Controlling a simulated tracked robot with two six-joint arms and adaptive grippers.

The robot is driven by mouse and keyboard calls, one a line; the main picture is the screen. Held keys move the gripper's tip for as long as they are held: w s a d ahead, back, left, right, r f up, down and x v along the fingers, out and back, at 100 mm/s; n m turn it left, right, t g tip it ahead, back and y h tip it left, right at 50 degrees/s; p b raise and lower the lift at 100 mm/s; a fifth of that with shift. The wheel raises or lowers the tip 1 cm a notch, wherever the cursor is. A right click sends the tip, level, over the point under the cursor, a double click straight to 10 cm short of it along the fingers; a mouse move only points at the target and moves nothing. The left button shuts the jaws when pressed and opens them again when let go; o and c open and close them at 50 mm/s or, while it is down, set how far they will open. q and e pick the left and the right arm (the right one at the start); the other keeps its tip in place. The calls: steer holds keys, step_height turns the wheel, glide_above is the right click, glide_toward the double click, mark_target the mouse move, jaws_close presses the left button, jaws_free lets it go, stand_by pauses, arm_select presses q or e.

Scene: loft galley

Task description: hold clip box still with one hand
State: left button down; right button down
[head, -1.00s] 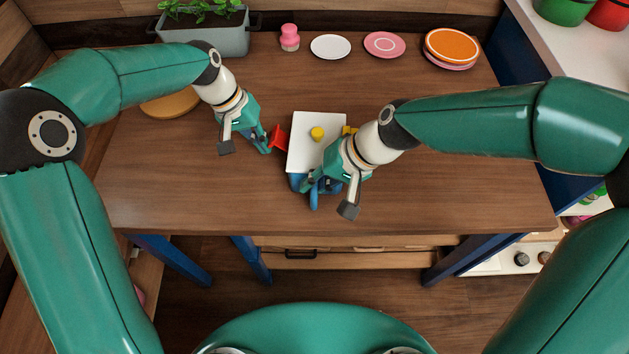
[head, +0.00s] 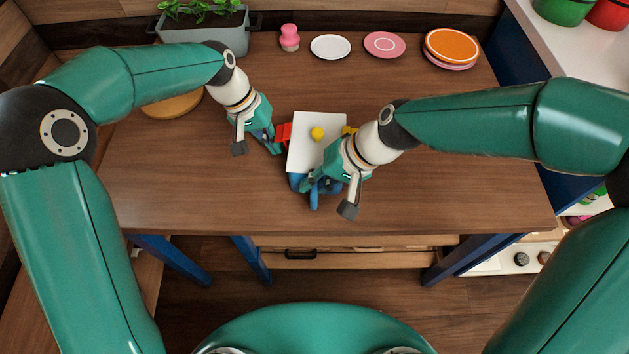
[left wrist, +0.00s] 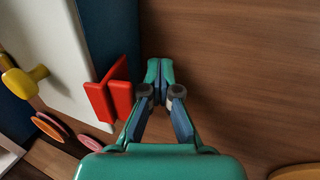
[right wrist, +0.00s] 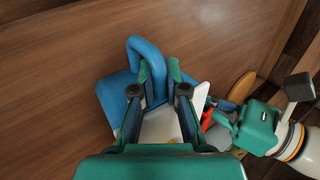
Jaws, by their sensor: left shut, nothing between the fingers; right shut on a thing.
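The clip box has a white lid (head: 304,152) with a yellow knob (head: 317,133). Its blue body shows below the lid in the left wrist view (left wrist: 112,30). A red clip (head: 284,132) is on its left side, angled out in the left wrist view (left wrist: 110,99). A yellow clip (head: 349,130) on the right side is partly hidden. My right gripper (right wrist: 157,70) is shut on the box's blue handle (right wrist: 138,46) at the front. My left gripper (head: 278,150) is shut and empty, beside the red clip, with its fingertips together (left wrist: 160,75).
The box stands on a brown wooden table (head: 200,195), clear at the front. Along the back are a planter (head: 215,42), a pink object (head: 289,38), a white plate (head: 330,47), a pink plate (head: 385,45) and stacked orange plates (head: 452,45). A round wooden board (head: 172,105) lies behind my left arm.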

arm_select(q)
steer(key=shift+d+r, duration=0.2)
steer(key=shift+r, duration=0.15)
stand_by(0.4)
steer(key=shift+a, duration=0.1)
steer(key=shift+w+a, duration=0.2)
steer(key=shift+a, duration=1.75)
steer(key=shift+r, duration=0.1)
step_height(320, 180, up, 10)
stand_by(0.3)
arm_select(e)
steer(key=c, duration=1.1)
jaws_free()
